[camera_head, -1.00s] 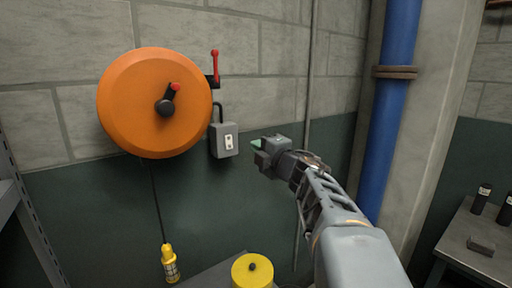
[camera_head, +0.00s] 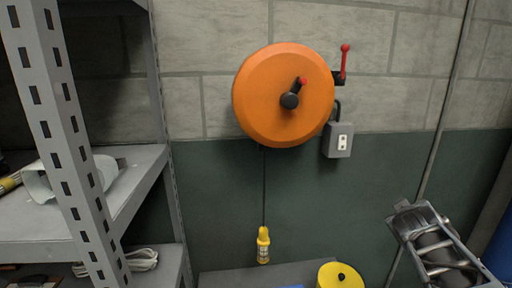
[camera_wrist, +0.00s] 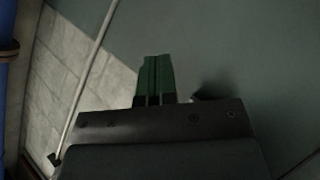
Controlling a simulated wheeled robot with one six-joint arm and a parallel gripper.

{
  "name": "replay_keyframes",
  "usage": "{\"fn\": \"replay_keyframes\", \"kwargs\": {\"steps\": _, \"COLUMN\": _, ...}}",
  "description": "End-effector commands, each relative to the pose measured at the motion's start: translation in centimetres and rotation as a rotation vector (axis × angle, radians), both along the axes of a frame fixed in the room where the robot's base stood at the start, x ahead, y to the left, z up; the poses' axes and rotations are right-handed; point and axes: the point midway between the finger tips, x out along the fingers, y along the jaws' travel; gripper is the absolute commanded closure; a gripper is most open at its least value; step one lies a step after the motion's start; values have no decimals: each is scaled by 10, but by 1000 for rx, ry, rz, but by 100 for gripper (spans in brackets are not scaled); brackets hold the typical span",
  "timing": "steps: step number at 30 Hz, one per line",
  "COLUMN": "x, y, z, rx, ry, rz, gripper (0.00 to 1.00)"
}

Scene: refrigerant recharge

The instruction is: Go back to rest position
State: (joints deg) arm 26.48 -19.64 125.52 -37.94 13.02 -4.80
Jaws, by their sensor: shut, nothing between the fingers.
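My gripper shows in the wrist view (camera_wrist: 154,80), its two green fingers together with nothing between them. It faces the dark green lower wall and is touching nothing that I can see. In the head view, part of my arm shows at the lower right, and the fingertips cannot be made out there.
An orange reel (camera_head: 284,95) with a red-tipped crank hangs on the block wall beside a grey switch box (camera_head: 337,140). A yellow lamp (camera_head: 263,245) hangs below it. A yellow round object (camera_head: 340,275) sits lower right. Grey shelving (camera_head: 140,185) stands at left.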

Motion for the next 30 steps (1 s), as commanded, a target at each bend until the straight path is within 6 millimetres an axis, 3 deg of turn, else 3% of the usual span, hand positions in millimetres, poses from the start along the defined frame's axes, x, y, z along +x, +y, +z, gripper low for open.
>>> {"fn": "replay_keyframes", "kwargs": {"steps": 1, "x": -15, "y": 20, "z": -28, "rx": 135, "ry": 64, "rz": -58, "gripper": 100}}
{"fn": "replay_keyframes", "kwargs": {"steps": 3, "x": -38, "y": 50, "z": -65, "rx": 321, "ry": 166, "rz": -133, "gripper": 100}}
{"fn": "replay_keyframes", "kwargs": {"steps": 6, "x": -69, "y": 97, "z": -103, "rx": 522, "ry": 308, "rz": -188, "gripper": 100}}
{"fn": "replay_keyframes", "kwargs": {"steps": 9, "x": -97, "y": 141, "z": -127, "rx": 662, "ry": 430, "rz": -198, "gripper": 100}}
{"fn": "replay_keyframes", "kwargs": {"steps": 13, "x": -120, "y": 187, "z": -142, "rx": 757, "ry": 530, "rz": -143, "gripper": 100}}
{"fn": "replay_keyframes", "kwargs": {"steps": 19, "x": -123, "y": 209, "z": -138, "rx": 737, "ry": 537, "rz": -45, "gripper": 100}}
{"fn": "replay_keyframes", "kwargs": {"steps": 30, "x": -123, "y": 212, "z": -138, "rx": 732, "ry": 539, "rz": -33, "gripper": 100}}
